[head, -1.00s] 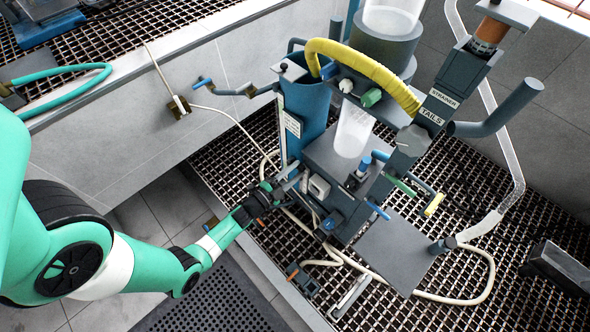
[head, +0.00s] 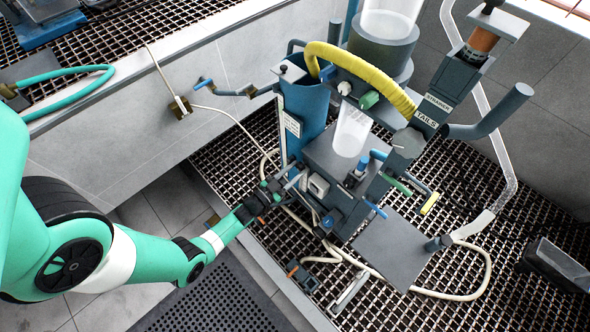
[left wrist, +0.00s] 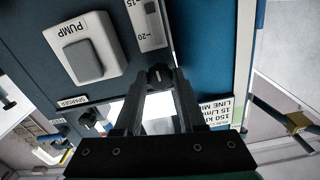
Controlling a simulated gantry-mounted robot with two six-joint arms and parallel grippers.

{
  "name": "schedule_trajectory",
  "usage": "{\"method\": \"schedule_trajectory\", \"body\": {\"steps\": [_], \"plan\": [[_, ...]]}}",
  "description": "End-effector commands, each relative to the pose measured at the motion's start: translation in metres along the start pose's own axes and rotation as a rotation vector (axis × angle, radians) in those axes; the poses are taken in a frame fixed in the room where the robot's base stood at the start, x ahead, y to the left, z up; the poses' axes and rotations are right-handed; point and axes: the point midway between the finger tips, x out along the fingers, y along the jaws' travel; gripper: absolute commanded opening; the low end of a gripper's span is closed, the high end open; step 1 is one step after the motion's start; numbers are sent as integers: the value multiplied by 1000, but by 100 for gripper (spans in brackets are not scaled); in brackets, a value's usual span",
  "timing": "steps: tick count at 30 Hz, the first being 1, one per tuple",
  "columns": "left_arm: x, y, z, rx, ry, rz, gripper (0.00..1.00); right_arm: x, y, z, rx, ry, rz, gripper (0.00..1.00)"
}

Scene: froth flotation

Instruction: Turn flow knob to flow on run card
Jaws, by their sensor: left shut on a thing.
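My left gripper (head: 287,183) is at the left face of the blue flotation machine (head: 305,110). In the left wrist view its two fingers (left wrist: 158,92) close around a small dark round knob (left wrist: 160,74) with a light pointer mark. The knob sits just below a white scale strip (left wrist: 149,25) marked 15 and 20. The run card (left wrist: 217,113) shows upside down to the right of the fingers, partly covered; I read 150 kPa and 15 L/min. In the head view the knob is too small to make out. My right gripper is in neither view.
A grey PUMP switch (left wrist: 85,55) is left of the scale in the wrist view, with a SPARGER label (left wrist: 75,101) below it. In the head view a cream hose (head: 470,294) lies on the grating, and a yellow hose (head: 360,66) arches over the machine.

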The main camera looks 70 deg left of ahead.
Motion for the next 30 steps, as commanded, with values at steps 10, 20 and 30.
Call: {"method": "schedule_trajectory", "body": {"steps": [10, 20, 30], "plan": [[0, 0, 0, -67, 1, 0, 0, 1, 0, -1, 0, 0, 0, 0], [0, 0, 0, -67, 1, 0, 0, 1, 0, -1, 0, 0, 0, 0], [0, 0, 0, -67, 0, 0, 69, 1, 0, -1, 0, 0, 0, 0]]}}
